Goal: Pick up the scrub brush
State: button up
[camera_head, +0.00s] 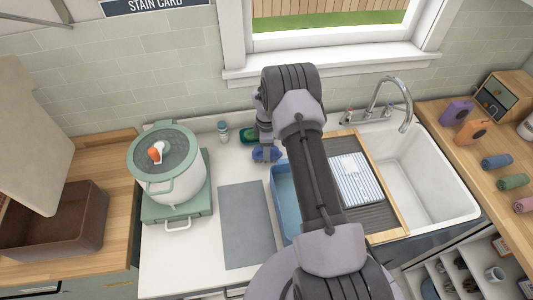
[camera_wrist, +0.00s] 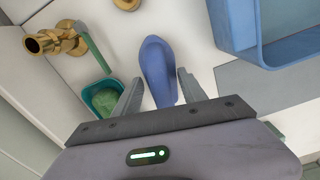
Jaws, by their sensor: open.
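The blue scrub brush (camera_wrist: 157,68) lies on the white counter, its rounded top facing the wrist camera. In the head view the brush (camera_head: 266,155) shows as a small blue shape just below my gripper (camera_head: 264,148), partly covered by it. In the wrist view my gripper (camera_wrist: 160,78) is open, with one finger on each side of the brush's near part. I see a gap at each finger, and nothing is held. Bristles are not visible from here.
A teal dish with a green item (camera_wrist: 103,98) sits close to the left finger, near brass fittings (camera_wrist: 55,43). A blue basin (camera_wrist: 243,35) stands to the right. A grey mat (camera_head: 245,225) and lidded pot (camera_head: 170,170) lie left in the head view; the sink (camera_head: 425,180) is right.

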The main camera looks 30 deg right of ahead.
jog(key=shift+s+r, duration=0.15)
jog(key=shift+c, duration=0.2)
grip_shut()
notch_tip(320, 180, up, 10)
